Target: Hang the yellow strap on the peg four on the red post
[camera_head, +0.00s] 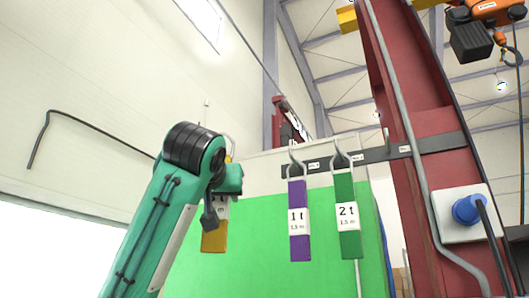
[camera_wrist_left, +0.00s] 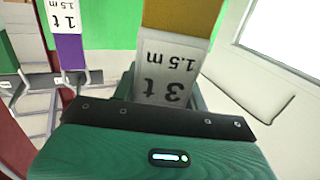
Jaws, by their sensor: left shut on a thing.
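The yellow strap (camera_head: 214,239) hangs down from my left gripper (camera_head: 222,192), to the left of the bar with pegs. In the left wrist view the yellow strap (camera_wrist_left: 183,17), with its white "3 t 1.5 m" label, runs into my left gripper (camera_wrist_left: 162,102), which is shut on it. A bit of yellow shows above the gripper in the head view. The red post (camera_head: 430,105) stands at the right. A dark bar (camera_head: 377,154) with small labels too small to read and hook-like pegs crosses it. A bare peg (camera_head: 386,135) shows right of the green strap. My right gripper is not in view.
A purple "1 t" strap (camera_head: 299,244) and a green "2 t" strap (camera_head: 346,187) hang from the bar. A green panel (camera_head: 259,262) stands behind them. A grey conduit (camera_head: 399,95) and a blue plug on a white box (camera_head: 445,213) are on the post.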

